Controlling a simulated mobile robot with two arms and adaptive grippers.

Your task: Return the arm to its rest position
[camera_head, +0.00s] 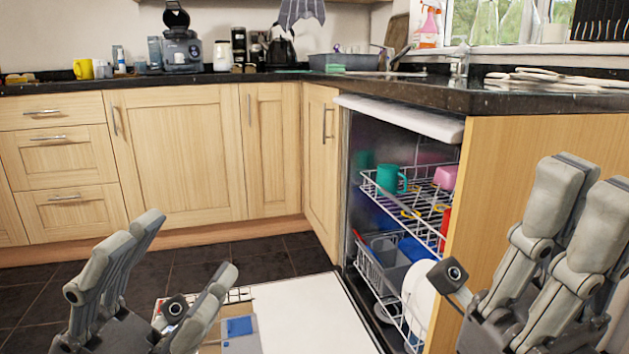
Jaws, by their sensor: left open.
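My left gripper (187,248) is at the lower left of the head view. Its grey fingers point up and stand apart, with nothing between them. It is in front of the dark tiled floor and the lowered white dishwasher door (310,315). My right gripper (512,225) is at the lower right, in front of the wooden end panel (505,150). Its fingers are spread, and no object shows between them. The rest of both arms is outside the view.
The open dishwasher holds an upper rack (425,215) with a teal mug (388,179) and a pink item (445,177). A white plate (418,295) stands in the lower rack. The dark worktop (350,79) carries a coffee machine (181,52) and a yellow mug (83,69). Tiled floor (255,262) lies clear near the cabinets.

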